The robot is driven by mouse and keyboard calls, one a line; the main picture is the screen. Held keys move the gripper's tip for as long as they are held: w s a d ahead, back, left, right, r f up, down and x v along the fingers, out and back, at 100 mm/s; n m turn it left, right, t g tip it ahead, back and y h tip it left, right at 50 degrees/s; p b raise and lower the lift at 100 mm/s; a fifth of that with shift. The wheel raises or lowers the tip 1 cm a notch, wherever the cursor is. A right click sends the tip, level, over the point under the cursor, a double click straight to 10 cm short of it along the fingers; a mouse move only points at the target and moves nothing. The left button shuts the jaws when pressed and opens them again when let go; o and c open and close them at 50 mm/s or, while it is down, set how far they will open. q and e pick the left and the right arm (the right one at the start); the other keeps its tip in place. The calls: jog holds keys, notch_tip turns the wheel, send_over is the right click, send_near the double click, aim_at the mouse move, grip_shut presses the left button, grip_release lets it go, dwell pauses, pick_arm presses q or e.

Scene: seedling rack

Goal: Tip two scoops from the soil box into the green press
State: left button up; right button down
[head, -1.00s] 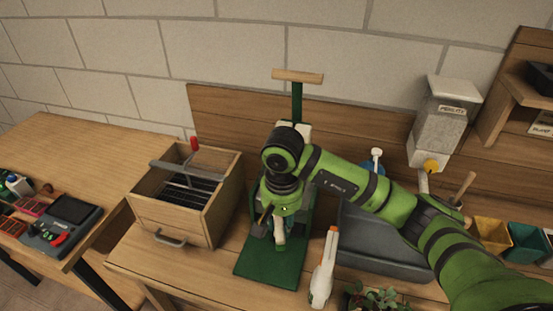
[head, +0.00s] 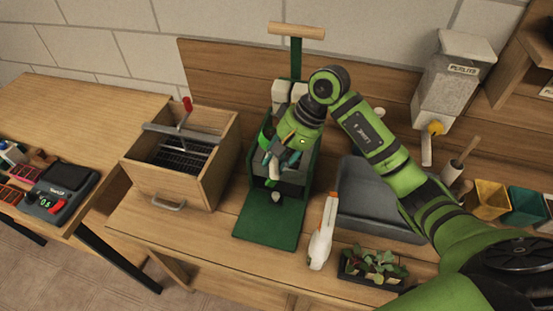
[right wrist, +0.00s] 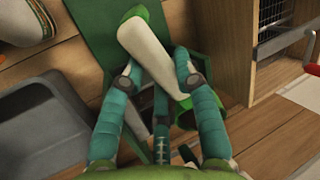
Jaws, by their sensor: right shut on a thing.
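The green press (head: 268,222) stands on the middle bench, with its green base plate at the front and a wooden crossbar on a post behind. My right gripper (head: 277,165) is over the press body, pointing down. In the right wrist view, its teal fingers are shut on the pale handle of a scoop (right wrist: 146,48), with green parts at both ends. Whether the scoop holds soil is hidden. The grey soil box (head: 372,212) is right of the press, partly behind my arm; its contents cannot be made out. My left gripper is not in view.
A wooden box with a wire grid (head: 180,155) is left of the press. A white and orange tool (head: 322,235) and a seedling tray (head: 372,266) stand to the right in front. A perlite dispenser (head: 445,85) hangs at the back right.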

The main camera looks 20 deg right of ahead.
jog(key=shift+r+y, duration=0.3)
jog(key=shift+y, duration=0.8)
jog(key=t+y+b, duration=0.1)
jog(key=y+b, duration=0.1)
jog(key=b, duration=0.3)
jog(key=d+m+t+y+b, duration=0.1)
jog(key=y+b, duration=0.1)
jog(key=b, duration=0.4)
jog(key=m+t+y+b, duration=0.1)
jog(key=y+b, duration=0.2)
jog(key=b, duration=0.2)
jog(key=shift+w+d+r, duration=0.2)
jog(key=shift+d+r, duration=0.2)
